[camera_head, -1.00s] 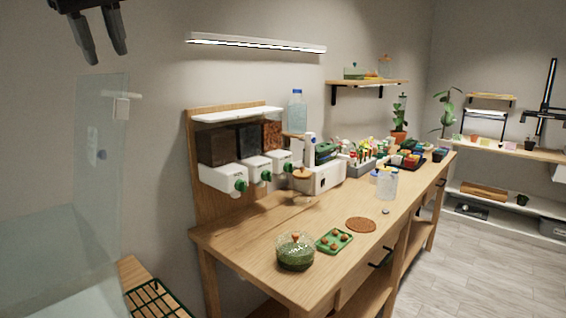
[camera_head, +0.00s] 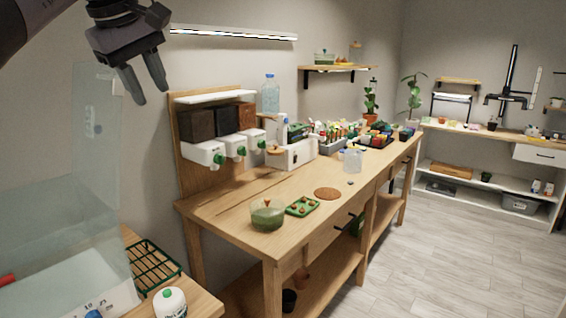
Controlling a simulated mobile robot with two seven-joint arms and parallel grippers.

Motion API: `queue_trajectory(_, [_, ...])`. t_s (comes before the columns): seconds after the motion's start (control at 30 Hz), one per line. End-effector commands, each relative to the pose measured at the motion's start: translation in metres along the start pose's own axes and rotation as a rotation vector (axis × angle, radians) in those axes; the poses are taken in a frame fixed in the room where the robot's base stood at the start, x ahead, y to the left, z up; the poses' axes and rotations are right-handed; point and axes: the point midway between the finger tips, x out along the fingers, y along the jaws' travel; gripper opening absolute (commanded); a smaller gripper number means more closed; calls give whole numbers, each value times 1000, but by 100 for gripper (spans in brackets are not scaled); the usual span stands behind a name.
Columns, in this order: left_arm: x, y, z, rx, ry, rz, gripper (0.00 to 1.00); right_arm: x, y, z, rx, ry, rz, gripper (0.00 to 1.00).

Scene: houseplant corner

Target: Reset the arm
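My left gripper (camera_head: 149,96) hangs in the upper left of the head view, at the end of my dark arm that comes in from the top left corner. Its two dark fingers point down, with a gap between them and nothing in it. It shows in front of the bare wall, left of the dispensers and apart from everything in the picture. My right gripper is not in view.
A wooden workbench (camera_head: 222,208) carries dispensers (camera_head: 204,155), a glass bowl (camera_head: 267,217), and a green tray (camera_head: 302,206). Clear panels stand at left, near a green wire rack (camera_head: 152,268) and a white bottle (camera_head: 170,303). Floor (camera_head: 450,235) at right is clear.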

Motion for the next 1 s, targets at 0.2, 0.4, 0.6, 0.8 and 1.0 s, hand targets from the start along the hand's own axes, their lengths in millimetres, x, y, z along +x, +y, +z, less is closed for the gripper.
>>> queue_trajectory(0.2, [115, 32, 81, -73, -304, 101, 38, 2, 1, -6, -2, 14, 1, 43])
queue_trajectory(0.4, [187, 42, 167, -252, -635, 166, 38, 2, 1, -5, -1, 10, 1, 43])
queue_trajectory(0.6, [228, 39, 243, -519, -979, 177, 38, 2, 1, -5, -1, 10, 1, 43])
queue_trajectory(0.8, [247, 29, 294, -863, -1313, 128, 38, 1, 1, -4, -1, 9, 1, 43])
queue_trajectory(1.0, [260, 12, 318, -1265, -1616, 24, 38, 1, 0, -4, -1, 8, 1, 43])
